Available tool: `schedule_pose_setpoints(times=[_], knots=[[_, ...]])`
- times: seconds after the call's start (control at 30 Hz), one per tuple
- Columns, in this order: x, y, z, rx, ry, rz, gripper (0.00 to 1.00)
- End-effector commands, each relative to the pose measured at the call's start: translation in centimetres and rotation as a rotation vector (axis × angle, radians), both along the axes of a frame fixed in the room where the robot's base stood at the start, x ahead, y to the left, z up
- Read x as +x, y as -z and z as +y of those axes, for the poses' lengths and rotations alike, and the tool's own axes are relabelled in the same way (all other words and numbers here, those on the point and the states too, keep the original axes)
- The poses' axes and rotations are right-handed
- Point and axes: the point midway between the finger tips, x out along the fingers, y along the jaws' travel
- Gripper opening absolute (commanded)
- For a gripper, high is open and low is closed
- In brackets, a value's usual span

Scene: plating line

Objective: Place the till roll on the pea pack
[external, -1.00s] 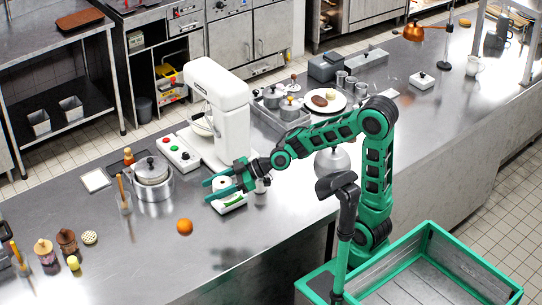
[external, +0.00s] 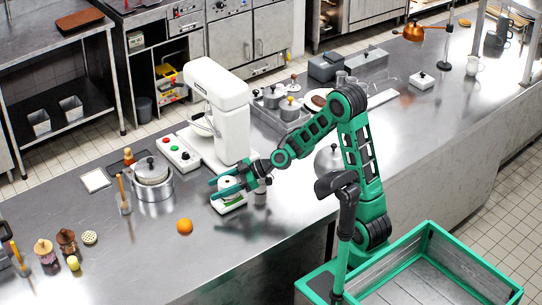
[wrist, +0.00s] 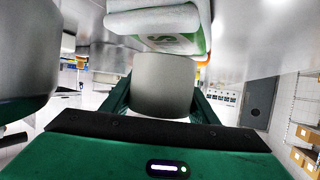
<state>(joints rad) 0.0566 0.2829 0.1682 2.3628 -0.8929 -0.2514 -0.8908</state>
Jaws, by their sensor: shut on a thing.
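My gripper (external: 226,187) is shut on the till roll, a short white cylinder (external: 226,181). The till roll is pale grey between the fingers in the wrist view (wrist: 163,86). The pea pack, white with green print (external: 232,207), lies on the steel counter directly below my gripper. It also shows at the top of the wrist view (wrist: 170,22), right beside the roll's end. The roll is over the pack, very close to it. I cannot tell whether they touch. My fingers partly hide the roll and the pack in the external view.
A white stand mixer (external: 222,110) stands just behind my gripper. A small grey cylinder (external: 260,192) stands close on the right. An orange (external: 184,226) and a steel pot (external: 152,182) are to the left. The counter in front is clear.

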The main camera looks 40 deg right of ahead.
Motion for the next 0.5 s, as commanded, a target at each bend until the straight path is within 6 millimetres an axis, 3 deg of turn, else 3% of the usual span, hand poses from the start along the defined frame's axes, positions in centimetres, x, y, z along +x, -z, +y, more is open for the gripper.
schedule_pose_setpoints(times=[0.13,0.5], knots=[[-0.06,1.33,0.04,0.001,-0.001,0.001,0.28],[-0.04,1.59,0.05,0.001,0.0,0.0,0.28]])
